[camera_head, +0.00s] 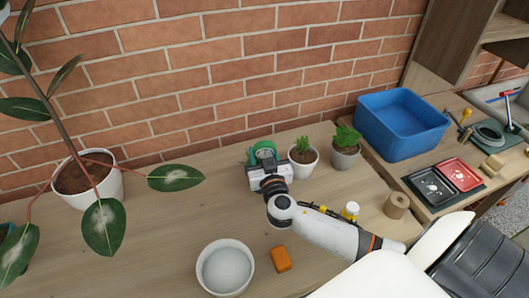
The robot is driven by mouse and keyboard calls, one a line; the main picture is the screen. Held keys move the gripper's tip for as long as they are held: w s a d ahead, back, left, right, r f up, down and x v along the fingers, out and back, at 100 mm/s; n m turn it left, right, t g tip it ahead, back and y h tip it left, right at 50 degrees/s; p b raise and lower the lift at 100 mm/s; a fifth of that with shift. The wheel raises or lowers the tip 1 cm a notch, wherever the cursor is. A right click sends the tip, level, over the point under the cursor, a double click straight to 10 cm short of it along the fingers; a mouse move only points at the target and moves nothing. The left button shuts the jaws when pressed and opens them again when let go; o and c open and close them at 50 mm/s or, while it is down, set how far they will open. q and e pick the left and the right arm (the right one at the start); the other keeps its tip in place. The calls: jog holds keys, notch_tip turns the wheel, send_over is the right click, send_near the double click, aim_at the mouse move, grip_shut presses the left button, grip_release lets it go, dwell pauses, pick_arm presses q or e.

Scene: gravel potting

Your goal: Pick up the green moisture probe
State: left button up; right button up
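A green rounded object (264,150), which may be the green moisture probe, shows just behind my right gripper near the back of the wooden table. My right arm comes in from the lower right, and its gripper (265,166) points toward the wall at this object. The gripper body hides its fingertips and the lower part of the green object. I cannot tell whether the fingers are around it, touching it or apart from it. Some green leaves show at the left of the gripper. My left gripper is not in view.
Two small potted plants (303,156) (345,148) stand close right of the gripper. A white bowl (225,268), an orange block (280,259) and a wooden cylinder (396,206) are nearer. A large potted plant (88,180) stands left; a blue crate (402,125) stands right. The middle-left table is clear.

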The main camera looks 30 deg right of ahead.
grip_shut()
